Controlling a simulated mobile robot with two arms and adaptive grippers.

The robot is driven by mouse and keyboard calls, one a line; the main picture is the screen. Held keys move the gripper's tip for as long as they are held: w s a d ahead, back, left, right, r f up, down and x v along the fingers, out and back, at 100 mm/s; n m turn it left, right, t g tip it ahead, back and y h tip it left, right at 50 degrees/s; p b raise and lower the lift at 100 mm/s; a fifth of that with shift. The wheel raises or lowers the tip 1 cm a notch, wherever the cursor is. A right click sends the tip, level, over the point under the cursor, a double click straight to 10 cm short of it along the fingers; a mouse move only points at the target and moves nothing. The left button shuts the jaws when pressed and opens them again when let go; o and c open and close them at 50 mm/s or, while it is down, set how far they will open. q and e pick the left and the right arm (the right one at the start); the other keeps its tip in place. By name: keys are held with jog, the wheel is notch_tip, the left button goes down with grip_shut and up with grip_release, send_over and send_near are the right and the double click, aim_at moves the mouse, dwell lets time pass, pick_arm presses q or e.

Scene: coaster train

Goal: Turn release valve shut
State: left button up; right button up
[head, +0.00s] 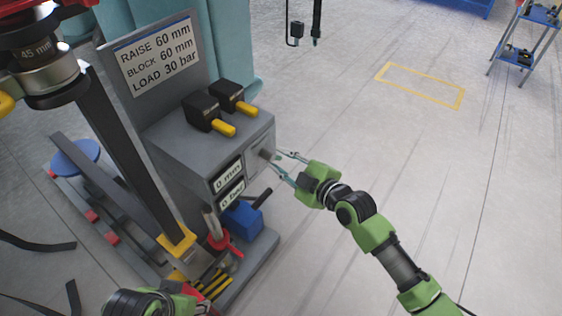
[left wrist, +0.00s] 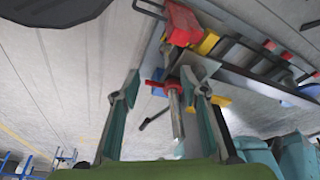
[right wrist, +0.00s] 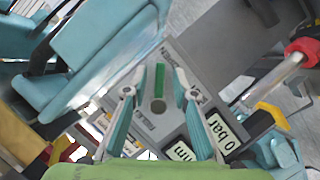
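In the head view my right gripper (head: 281,165) is at the console's right side, and the handle is mostly hidden there. My left gripper (left wrist: 158,90) is open and empty; a red-topped part with a grey rod (left wrist: 177,115) lies beyond its fingers.
The grey console (head: 185,150) carries two black switches with yellow levers (head: 222,129) and displays reading 0 mm and 0 bar (head: 232,193). A blue box (head: 243,221) and red-collared fitting (head: 219,240) stand below.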

jog(key=shift+w+a, duration=0.1)
jog(key=shift+w, duration=0.05)
grip_shut()
